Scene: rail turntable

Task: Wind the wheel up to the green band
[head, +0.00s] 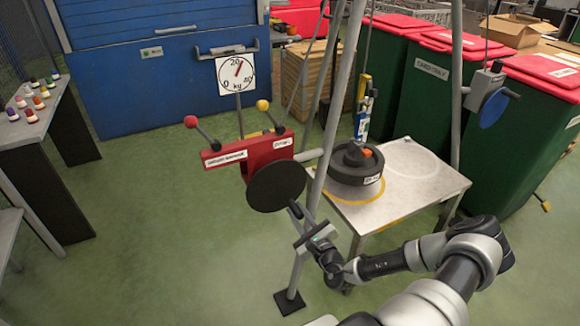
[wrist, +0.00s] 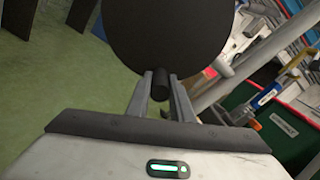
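The wheel, a black disc (head: 276,187), sits on the front of a red winch box (head: 245,155) and fills the top of the wrist view (wrist: 170,30). Its short dark handle (wrist: 160,84) sticks out near the lower rim. My gripper (head: 296,211) is at the wheel's lower right; in the wrist view its fingers (wrist: 161,92) lie against both sides of the handle. A white dial (head: 236,74) marked 0, 20, 40 kg stands behind, its needle pointing up, slightly right. I cannot make out a green band on it.
A dark round weight (head: 352,170) stands on a pale table (head: 410,205) under a grey tripod. Two levers with red (head: 190,121) and yellow (head: 262,105) knobs rise from the winch box. A blue disc (head: 494,107) hangs on the right leg.

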